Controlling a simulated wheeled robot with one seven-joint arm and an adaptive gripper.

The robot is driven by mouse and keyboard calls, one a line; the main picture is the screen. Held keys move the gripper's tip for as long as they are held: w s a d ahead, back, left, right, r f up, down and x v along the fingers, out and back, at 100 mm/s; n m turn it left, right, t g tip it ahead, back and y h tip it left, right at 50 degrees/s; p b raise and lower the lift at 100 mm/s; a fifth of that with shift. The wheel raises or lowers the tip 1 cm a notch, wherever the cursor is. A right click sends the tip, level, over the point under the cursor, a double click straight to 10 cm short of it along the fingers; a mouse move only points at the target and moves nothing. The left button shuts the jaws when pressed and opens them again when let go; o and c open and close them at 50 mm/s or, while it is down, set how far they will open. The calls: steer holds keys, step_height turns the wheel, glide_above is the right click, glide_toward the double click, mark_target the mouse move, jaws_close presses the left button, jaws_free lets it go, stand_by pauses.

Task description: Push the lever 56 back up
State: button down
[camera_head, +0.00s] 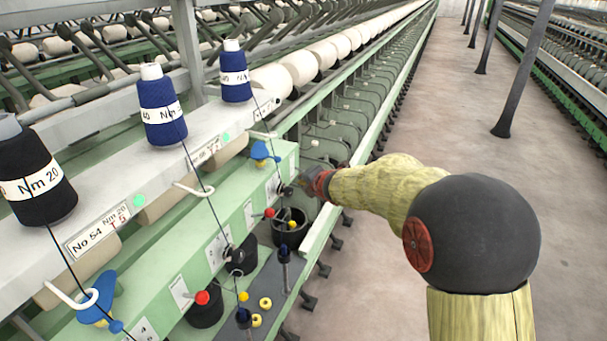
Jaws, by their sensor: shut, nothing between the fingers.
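The machine's front panel (247,196) is pale green and carries blue levers and red-knobbed levers. One blue lever (262,152) is at the upper end of the panel, left of my gripper. A red knob (270,213) is below it, beside a dark round cup (290,228). I cannot read a 56 on any lever, so I cannot tell which one it is. My gripper (297,186) is small in view, at the panel's right edge, just above the cup. It is shut with nothing in it. Its fingertips are hard to make out, and I cannot tell whether they touch anything.
A black yarn cone (36,175) and two blue cones (161,105) (235,72) stand on the grey rail, with threads running down. Another blue lever (98,305), a red knob (202,298) and a black cup (241,258) are nearer. The aisle floor (440,110) is clear between posts.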

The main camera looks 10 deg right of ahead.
mark_target(302, 171)
steer(key=shift+r+n+g+h+p, duration=0.4)
steer(key=shift+r+g+h+p, duration=0.15)
steer(key=shift+p, duration=2.25)
steer(key=shift+r+n+g+h+p, duration=0.55)
steer(key=shift+g+h+p, duration=0.3)
steer(key=shift+p, duration=1.4)
steer(key=shift+w+a+r+p, duration=0.2)
steer(key=shift+r+p, duration=0.15)
steer(key=shift+p, duration=1.45)
steer(key=shift+r, duration=0.1)
steer(key=shift+r+p, duration=0.8)
steer(key=shift+p, duration=0.05)
steer(key=shift+r, duration=0.1)
